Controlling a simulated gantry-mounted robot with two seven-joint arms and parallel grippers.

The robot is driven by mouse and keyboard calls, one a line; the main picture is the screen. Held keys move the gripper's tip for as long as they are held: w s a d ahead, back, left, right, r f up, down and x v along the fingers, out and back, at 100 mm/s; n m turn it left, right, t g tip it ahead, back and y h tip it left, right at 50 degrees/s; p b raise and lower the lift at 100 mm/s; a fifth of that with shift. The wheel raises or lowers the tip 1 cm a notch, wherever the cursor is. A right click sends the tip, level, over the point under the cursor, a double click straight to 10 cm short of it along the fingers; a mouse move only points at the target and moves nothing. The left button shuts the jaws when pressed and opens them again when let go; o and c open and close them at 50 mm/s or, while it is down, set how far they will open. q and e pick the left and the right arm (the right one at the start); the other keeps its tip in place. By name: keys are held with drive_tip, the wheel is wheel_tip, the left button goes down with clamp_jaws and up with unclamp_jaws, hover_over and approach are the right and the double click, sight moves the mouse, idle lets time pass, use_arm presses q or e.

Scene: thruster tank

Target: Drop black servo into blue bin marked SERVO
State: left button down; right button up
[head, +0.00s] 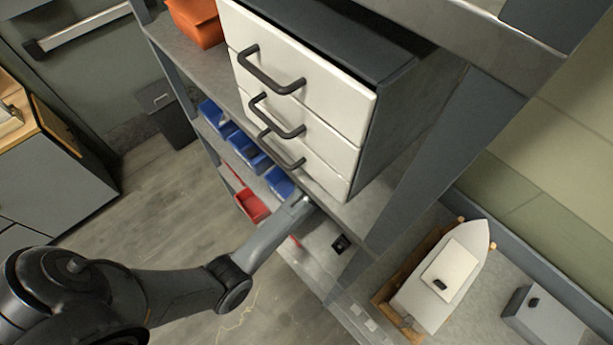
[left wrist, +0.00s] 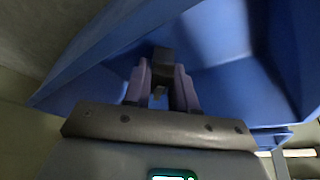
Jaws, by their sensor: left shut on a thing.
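In the left wrist view my left gripper (left wrist: 161,76) is shut on a small dark block, the black servo (left wrist: 163,55), between its two purple-grey fingers. The gripper and servo are at a blue bin (left wrist: 215,78), whose blue walls fill much of that view behind and around the fingers. I cannot tell how deep inside the bin the servo is. In the head view my left arm reaches in from the left to the shelf by the nearest blue bin (head: 281,183); its gripper is hidden there. No SERVO marking is readable. My right gripper is not in view.
More blue bins (head: 247,153) line the shelf, with a red bin (head: 252,206) lower down. A white drawer unit (head: 300,85) with dark handles stands above them. A small black item (head: 340,244) lies on a shelf. A white model boat (head: 440,285) sits at the lower right.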

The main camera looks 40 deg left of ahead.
use_arm(q)
drive_tip(key=shift+f, duration=0.15)
drive_tip(key=shift+f, duration=0.45)
drive_tip(key=c, duration=0.9)
unclamp_jaws()
drive_tip(key=shift+r, duration=0.1)
